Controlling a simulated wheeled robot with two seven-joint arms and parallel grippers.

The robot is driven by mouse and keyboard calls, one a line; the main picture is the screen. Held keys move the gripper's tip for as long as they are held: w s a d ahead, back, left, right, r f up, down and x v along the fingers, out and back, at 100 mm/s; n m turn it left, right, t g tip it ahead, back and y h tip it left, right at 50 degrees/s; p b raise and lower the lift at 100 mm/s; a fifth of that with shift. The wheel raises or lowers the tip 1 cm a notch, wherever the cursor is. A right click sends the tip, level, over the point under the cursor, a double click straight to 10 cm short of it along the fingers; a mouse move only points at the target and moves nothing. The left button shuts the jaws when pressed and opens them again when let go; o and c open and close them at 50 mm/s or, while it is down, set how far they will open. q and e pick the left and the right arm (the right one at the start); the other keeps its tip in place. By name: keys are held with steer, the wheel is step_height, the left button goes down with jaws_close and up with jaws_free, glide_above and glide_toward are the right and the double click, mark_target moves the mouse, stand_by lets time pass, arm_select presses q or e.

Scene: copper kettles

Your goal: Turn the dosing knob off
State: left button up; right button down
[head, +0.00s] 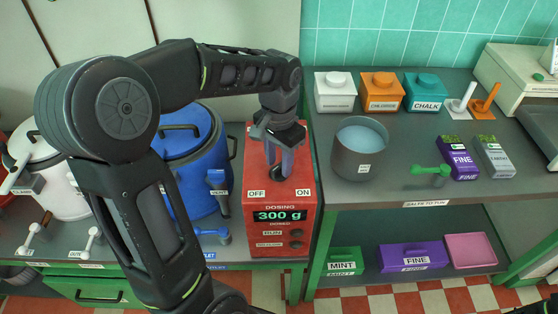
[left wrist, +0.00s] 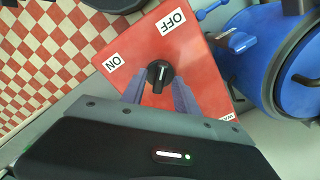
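The red dosing box (head: 262,240) stands left of the right-hand table, with OFF and ON labels on its top and a display reading 300 g. The black dosing knob (left wrist: 158,76) shows on the red top in the left wrist view, between the ON label (left wrist: 114,63) and the OFF label (left wrist: 172,21). Its ridge runs roughly up and down there; its exact setting is hard to tell. My left gripper (head: 279,172) points down over the box top. In the left wrist view its fingers (left wrist: 158,98) are apart, one on each side of the knob, without visible contact.
A blue lidded vessel (head: 185,165) stands close left of the box, with a blue tap beside it. A grey pot (head: 352,165) of pale blue liquid stands on the table to the right. Labelled canisters and packets stand behind and right of it.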

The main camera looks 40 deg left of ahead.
mark_target(279, 166)
arm_select(q)
step_height(279, 166, up, 8)
steer(key=shift+f, duration=0.25)
stand_by(0.5)
